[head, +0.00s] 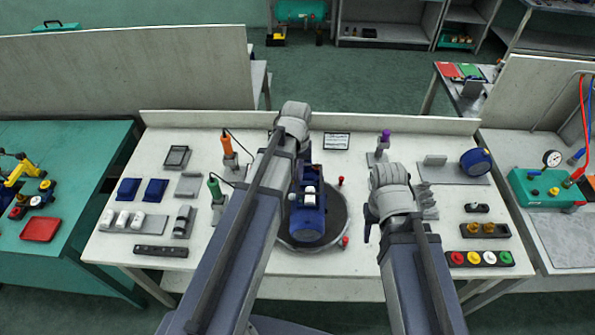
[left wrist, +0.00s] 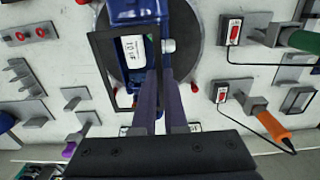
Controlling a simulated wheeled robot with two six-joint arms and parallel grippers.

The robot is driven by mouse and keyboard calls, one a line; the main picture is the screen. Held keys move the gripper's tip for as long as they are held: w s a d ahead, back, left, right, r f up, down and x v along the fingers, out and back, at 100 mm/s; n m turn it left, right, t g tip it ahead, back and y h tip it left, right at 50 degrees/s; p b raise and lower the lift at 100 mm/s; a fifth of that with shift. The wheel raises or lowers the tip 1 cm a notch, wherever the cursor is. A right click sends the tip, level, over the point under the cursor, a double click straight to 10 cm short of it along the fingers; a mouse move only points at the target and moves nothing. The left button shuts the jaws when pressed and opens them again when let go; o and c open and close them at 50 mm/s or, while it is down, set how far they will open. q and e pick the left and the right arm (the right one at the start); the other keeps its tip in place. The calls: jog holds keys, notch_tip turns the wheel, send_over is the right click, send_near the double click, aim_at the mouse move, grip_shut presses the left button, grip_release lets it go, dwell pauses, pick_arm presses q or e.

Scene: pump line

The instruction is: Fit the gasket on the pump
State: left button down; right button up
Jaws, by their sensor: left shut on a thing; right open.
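The blue pump (head: 308,222) stands on a dark round plate (head: 338,222) in the middle of the white table. It also shows in the left wrist view (left wrist: 135,12), with a white label on it. My left gripper (head: 309,180) reaches over the pump's far part. In the left wrist view its fingers (left wrist: 157,75) are shut on the gasket (left wrist: 103,70), a thin black square frame. The gasket appears over the pump around the label; I cannot tell whether it touches. My right gripper (head: 372,220) is open, right of the round plate.
Left on the table are a black frame on a stand (head: 177,156), blue blocks (head: 155,189) and orange (head: 227,145) and green (head: 215,188) handled tools. Right are a coloured button strip (head: 480,258) and a blue round part (head: 475,161). Red knobs (head: 345,242) stand by the plate.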

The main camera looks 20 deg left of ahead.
aim_at(297, 191)
pick_arm(q)
jog(key=shift+f+b, duration=2.8)
jog(key=shift+f, duration=0.15)
jog(key=shift+f, duration=0.1)
jog(key=c, duration=1.2)
grip_release()
jog(key=shift+c, duration=0.2)
jog(key=shift+r, duration=0.2)
jog(key=shift+r+p, duration=1)
jog(key=shift+p, duration=0.1)
jog(key=shift+o, duration=0.4)
jog(key=o, duration=0.5)
